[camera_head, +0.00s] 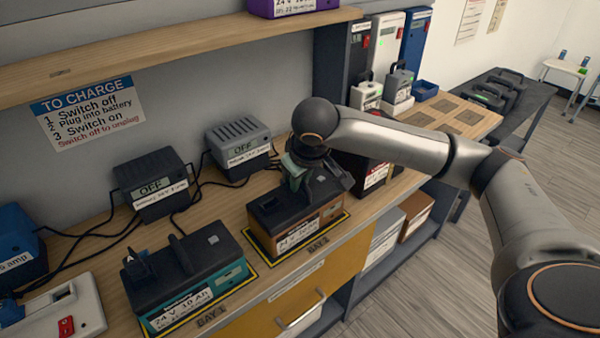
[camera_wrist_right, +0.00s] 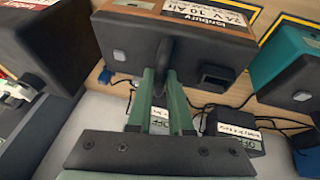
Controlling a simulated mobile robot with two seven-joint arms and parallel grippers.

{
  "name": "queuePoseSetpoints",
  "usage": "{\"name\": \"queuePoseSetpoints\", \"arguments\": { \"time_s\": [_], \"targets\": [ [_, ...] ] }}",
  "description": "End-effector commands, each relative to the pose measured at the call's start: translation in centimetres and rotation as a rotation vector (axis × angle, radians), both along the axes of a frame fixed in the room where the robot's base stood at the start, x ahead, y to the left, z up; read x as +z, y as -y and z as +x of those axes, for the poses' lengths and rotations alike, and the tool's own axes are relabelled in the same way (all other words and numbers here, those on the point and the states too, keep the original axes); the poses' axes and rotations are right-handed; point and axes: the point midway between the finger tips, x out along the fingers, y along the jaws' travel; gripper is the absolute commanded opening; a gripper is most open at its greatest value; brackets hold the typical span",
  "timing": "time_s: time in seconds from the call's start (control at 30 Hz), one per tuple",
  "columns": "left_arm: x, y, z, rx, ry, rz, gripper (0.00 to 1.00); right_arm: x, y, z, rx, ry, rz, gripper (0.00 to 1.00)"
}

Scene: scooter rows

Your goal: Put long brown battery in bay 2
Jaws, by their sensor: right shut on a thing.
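The long brown battery (camera_head: 287,231), black on top with a brown label side, sits in the yellow-outlined bay 2 (camera_head: 318,246) on the bench. It looks level; I cannot tell whether its underside fully touches the bench. My right gripper (camera_head: 296,176) is above it, with its green fingers shut on the black handle. In the right wrist view the gripper (camera_wrist_right: 160,88) closes on the handle of the brown battery (camera_wrist_right: 205,50). The fingers partly hide the handle. My left gripper is not in view.
A teal battery (camera_head: 190,275) stands in bay 1 to the left. A black unit with a red label (camera_head: 372,178) is close on the right, partly behind my arm. A shelf (camera_head: 170,52) runs above.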

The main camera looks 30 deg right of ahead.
Motion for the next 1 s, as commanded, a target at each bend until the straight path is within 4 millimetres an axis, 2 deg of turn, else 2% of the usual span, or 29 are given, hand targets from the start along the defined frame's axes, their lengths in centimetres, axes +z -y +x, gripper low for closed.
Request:
{"name": "queuePoseSetpoints", "arguments": {
  "time_s": [0.2, 0.23, 0.47, 0.77, 0.87, 1.0],
  "targets": [
    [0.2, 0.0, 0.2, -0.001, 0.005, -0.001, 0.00, 0.3, 0.0, 0.1, 0.000, 0.009, 0.000, 0.00],
    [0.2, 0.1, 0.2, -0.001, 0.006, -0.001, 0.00, -0.2, 0.0, -0.1, 0.001, -0.004, -0.001, 0.22],
    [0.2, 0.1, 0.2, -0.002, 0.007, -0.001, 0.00, -0.2, 0.0, -0.1, 0.001, -0.003, 0.000, 0.48],
    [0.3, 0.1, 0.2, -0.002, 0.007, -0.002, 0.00, 0.1, -0.1, -0.1, 0.001, -0.001, 0.000, 0.48],
    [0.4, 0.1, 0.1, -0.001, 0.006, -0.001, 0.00, 1.1, -0.2, -0.5, 0.001, 0.000, 0.001, 0.48],
    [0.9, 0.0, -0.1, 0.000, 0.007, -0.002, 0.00, 3.6, -0.6, -1.4, 0.002, 0.003, 0.001, 0.48]
  ]
}}
